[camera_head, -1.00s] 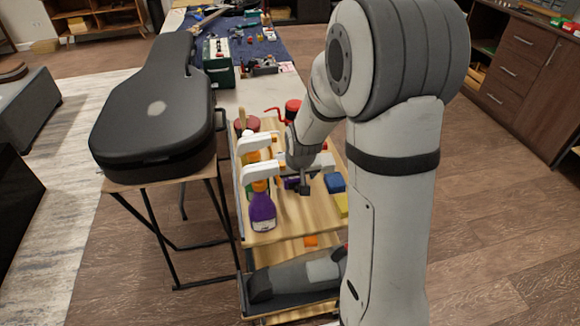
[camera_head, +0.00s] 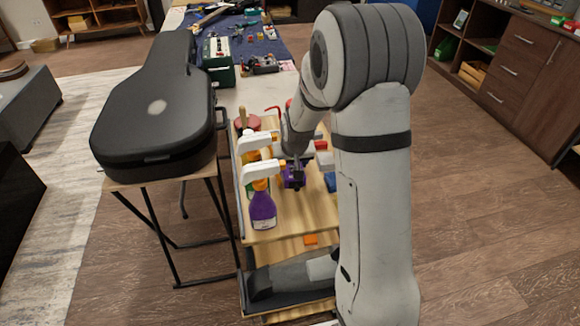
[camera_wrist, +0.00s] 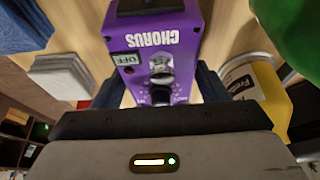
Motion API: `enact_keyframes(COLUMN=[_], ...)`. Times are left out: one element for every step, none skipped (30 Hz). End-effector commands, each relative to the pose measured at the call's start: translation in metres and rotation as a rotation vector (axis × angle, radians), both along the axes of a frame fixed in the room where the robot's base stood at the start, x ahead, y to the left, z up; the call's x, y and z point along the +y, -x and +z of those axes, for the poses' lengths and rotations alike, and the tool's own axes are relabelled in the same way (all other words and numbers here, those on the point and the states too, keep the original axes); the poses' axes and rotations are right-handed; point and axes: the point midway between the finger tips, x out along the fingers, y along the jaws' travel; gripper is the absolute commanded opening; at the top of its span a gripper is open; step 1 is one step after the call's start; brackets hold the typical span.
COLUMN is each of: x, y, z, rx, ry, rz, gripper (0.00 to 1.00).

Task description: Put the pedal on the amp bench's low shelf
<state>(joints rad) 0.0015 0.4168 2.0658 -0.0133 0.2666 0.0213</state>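The purple pedal (camera_wrist: 160,60), marked CHORUS, lies on the cart's wooden top. In the head view, part of the pedal (camera_head: 294,181) shows below my gripper (camera_head: 293,170). In the wrist view, my gripper's dark fingers (camera_wrist: 160,88) stand on either side of the pedal. They look open around it, and firm contact cannot be made out. No amp bench or low shelf of it can be identified in these views.
The cart top (camera_head: 290,215) also holds a purple spray bottle (camera_head: 262,207), other bottles and a blue block (camera_head: 330,182) close to the gripper. A guitar case (camera_head: 155,105) rests on a stand at left. A cluttered workbench (camera_head: 262,95) is behind. Floor at right is clear.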

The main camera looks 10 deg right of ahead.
Motion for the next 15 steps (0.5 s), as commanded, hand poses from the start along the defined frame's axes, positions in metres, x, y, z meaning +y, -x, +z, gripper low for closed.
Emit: enact_keyframes(x=[-0.0001,-0.0001,-0.0002,-0.0002,-0.0003,-0.0003,-0.0003,-0.0003,-0.0004,-0.0004,-0.0004,-0.0004,-0.0005,-0.0005,-0.0005], y=[0.0,0.0001,0.0,0.0001,0.0001,0.0001,0.0001,0.0001,0.0001,0.0002,0.0002,0.0001,0.0001,0.0001,0.0001], z=[0.0001,0.0001,0.0001,0.0001,0.0001,0.0001,0.0001,0.0001,0.0001,0.0001,0.0001,0.0001,0.0001,0.0001,0.0001], rx=[0.0,0.0,0.0,0.0,0.0,0.0,0.0,0.0,0.0,0.0,0.0,0.0,0.0,0.0,0.0], ry=[0.0,0.0,0.0,0.0,0.0,0.0,0.0,0.0,0.0,0.0,0.0,0.0,0.0,0.0,0.0], rz=[0.0,0.0,0.0,0.0,0.0,0.0,-0.001,-0.001,-0.001,-0.001,-0.001,-0.001,-0.001,-0.001,-0.001], gripper=[0.63,0.61,0.57,0.55,0.52,0.49,0.47,0.44,0.41,0.38,0.36,0.33,0.3,0.28,0.25])
